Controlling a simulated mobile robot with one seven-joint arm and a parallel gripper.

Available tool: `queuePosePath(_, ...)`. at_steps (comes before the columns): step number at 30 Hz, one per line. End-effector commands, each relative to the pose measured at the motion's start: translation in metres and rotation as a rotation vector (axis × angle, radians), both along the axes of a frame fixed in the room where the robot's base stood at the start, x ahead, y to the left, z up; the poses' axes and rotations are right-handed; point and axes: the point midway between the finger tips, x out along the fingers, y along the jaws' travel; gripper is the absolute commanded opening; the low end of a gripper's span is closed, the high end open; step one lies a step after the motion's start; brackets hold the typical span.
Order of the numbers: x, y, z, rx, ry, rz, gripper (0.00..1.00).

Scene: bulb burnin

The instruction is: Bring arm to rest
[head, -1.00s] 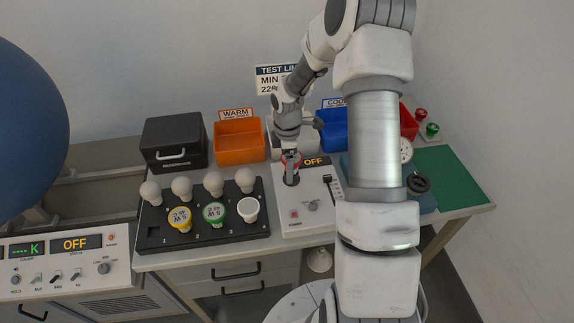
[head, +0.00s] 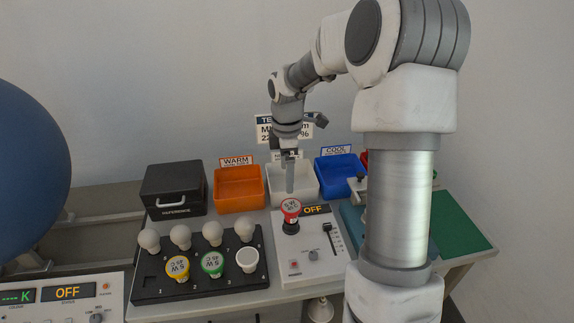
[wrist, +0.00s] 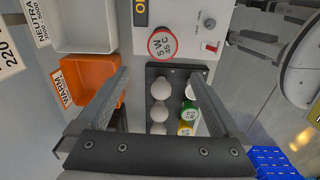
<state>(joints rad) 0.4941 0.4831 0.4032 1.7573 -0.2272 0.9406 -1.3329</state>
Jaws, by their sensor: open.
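My gripper (head: 290,172) is open and empty. In the head view it hangs above the back of the bench, in front of the white bin (head: 292,198). A red-topped bulb (head: 291,206) stands upright in the socket of the white test box (head: 310,265), below my gripper and apart from it. The wrist view shows the same red-topped bulb (wrist: 162,43) beyond the gap between my spread fingers (wrist: 158,88). My arm reaches in from the right and hides part of the bench.
A black rack (head: 200,285) holds several bulbs, with yellow, green and white bases showing. Orange (head: 239,200) and blue (head: 338,190) bins flank the white bin. A black box (head: 173,190) stands at the left. A green mat (head: 462,222) lies clear at the right.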

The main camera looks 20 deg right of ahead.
Motion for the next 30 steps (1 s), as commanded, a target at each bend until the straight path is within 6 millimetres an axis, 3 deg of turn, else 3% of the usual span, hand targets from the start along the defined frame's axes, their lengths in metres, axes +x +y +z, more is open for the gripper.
queuePosePath(14,-0.009,0.007,0.032,-0.021,-0.016,-0.050,1.00)
queuePosePath(20,-0.040,0.028,0.072,-0.068,-0.077,-0.229,1.00)
queuePosePath(30,-0.115,0.061,0.131,-0.059,-0.231,-0.623,1.00)
